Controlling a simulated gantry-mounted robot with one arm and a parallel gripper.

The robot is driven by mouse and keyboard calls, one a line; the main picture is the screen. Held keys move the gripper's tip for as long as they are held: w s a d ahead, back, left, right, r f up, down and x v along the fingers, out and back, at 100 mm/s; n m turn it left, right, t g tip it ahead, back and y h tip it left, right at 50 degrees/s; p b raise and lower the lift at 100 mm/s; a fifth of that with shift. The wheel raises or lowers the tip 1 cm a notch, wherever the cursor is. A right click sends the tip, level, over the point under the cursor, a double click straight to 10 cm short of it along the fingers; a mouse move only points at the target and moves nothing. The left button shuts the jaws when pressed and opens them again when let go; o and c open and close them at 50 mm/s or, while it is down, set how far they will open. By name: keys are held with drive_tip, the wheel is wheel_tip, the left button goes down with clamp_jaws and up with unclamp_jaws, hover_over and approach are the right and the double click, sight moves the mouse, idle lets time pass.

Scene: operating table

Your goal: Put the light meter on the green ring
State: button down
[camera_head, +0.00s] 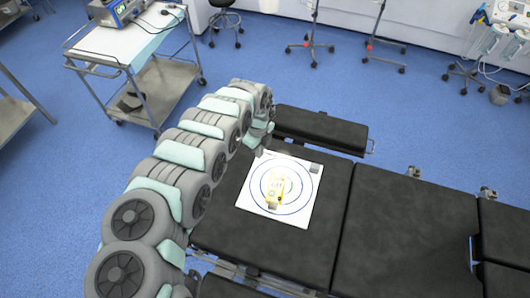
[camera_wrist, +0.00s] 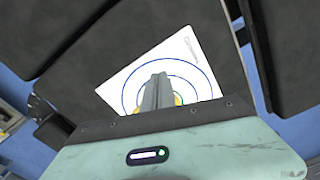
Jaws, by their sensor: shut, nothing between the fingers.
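A white sheet printed with concentric blue rings (camera_head: 246,200) lies on the black table pad; I make out no green ring. A yellow object with a grey end, which looks like the light meter (camera_head: 279,184), lies in the middle of the rings. My gripper (camera_wrist: 158,77) is shut and empty, in front of the sheet in the wrist view. Its fingers hide most of the yellow object there; yellow shows beside them (camera_wrist: 178,100). In the head view the end of my arm is at the sheet's upper edge, and its fingers are hard to make out.
A small grey block (camera_head: 316,168) sits at the sheet's upper right corner. Black table sections (camera_head: 405,230) extend to the right, largely bare. A trolley (camera_head: 125,48) with equipment stands at the upper left, and wheeled stands (camera_head: 310,45) are at the back.

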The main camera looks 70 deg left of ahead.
sight(268, 173)
drive_tip(key=f+b, duration=0.1)
drive_tip(key=f, duration=0.7)
drive_tip(key=shift+d+f, duration=0.1)
drive_tip(key=shift+d, duration=0.1)
drive_tip(key=shift+w+d, duration=0.5)
drive_tip(key=shift+d, duration=0.3)
drive_tip(key=shift+w+d+p, duration=0.45)
drive_tip(key=shift+w+d, duration=0.05)
drive_tip(key=shift+d, duration=0.3)
